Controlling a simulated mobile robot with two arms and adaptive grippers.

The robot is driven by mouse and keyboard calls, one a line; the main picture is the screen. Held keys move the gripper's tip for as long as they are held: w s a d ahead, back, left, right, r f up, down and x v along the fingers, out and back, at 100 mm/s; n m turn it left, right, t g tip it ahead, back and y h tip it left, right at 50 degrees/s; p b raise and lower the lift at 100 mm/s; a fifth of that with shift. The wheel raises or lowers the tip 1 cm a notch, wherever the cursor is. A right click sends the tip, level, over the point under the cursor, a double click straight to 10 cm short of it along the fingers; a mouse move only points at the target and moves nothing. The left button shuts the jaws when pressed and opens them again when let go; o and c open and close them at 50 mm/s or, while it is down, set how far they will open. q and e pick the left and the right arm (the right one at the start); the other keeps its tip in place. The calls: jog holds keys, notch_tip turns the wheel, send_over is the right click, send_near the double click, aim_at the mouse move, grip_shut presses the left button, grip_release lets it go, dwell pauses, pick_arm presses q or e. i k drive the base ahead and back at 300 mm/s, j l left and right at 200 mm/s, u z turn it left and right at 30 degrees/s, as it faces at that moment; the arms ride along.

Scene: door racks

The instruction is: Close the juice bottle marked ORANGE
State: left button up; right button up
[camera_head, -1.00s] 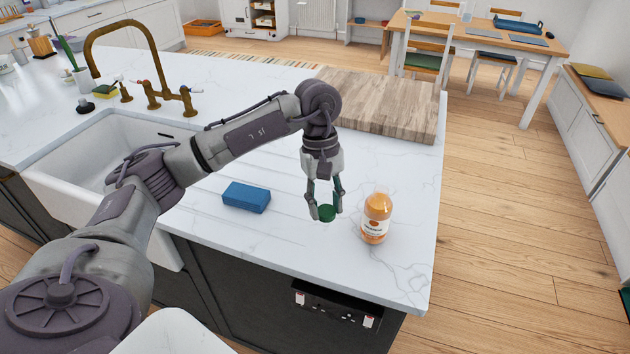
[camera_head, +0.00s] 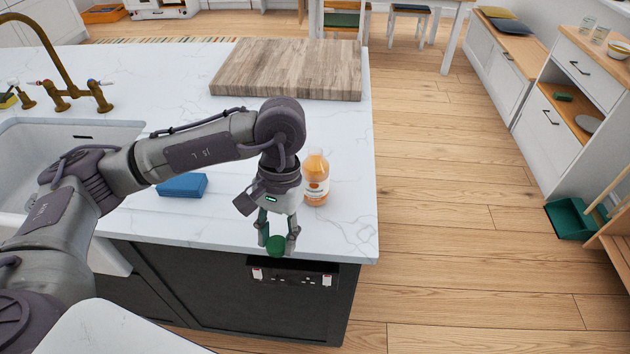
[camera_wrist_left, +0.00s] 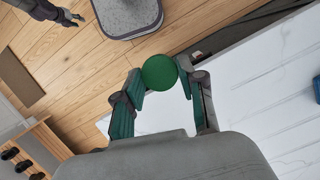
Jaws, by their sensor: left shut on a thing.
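A bottle of orange juice (camera_head: 316,182) with a pale label stands upright on the white counter. Its label is too small to read, and its top shows no green cap. My left gripper (camera_head: 277,240) is shut on a round green cap (camera_head: 275,246) and holds it to the front left of the bottle, apart from it, by the counter's front edge. The cap also shows between the fingertips in the left wrist view (camera_wrist_left: 159,72). What seems to be my right gripper (camera_wrist_left: 68,16) shows at the top left of that view; its fingers are unclear.
A blue sponge (camera_head: 183,185) lies left of the bottle. A large wooden board (camera_head: 288,68) lies behind it. The sink (camera_head: 60,150) is at the left. The counter (camera_head: 345,215) is clear right of the bottle, up to its edge. A socket panel (camera_head: 292,273) is on the front.

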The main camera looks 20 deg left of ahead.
aim_at(316, 168)
jog(key=j+z, duration=0.15)
jog(key=j, duration=0.3)
jog(key=k+j+z, duration=0.2)
jog(key=j, duration=0.2)
jog(key=j+z, duration=0.15)
jog(key=j, duration=0.3)
jog(key=k+j+z, duration=0.2)
jog(key=j, duration=0.2)
jog(key=k+j+z, duration=0.15)
jog(key=j, duration=0.25)
jog(key=k+j+z, duration=0.15)
jog(key=j, duration=0.2)
jog(key=i, duration=0.05)
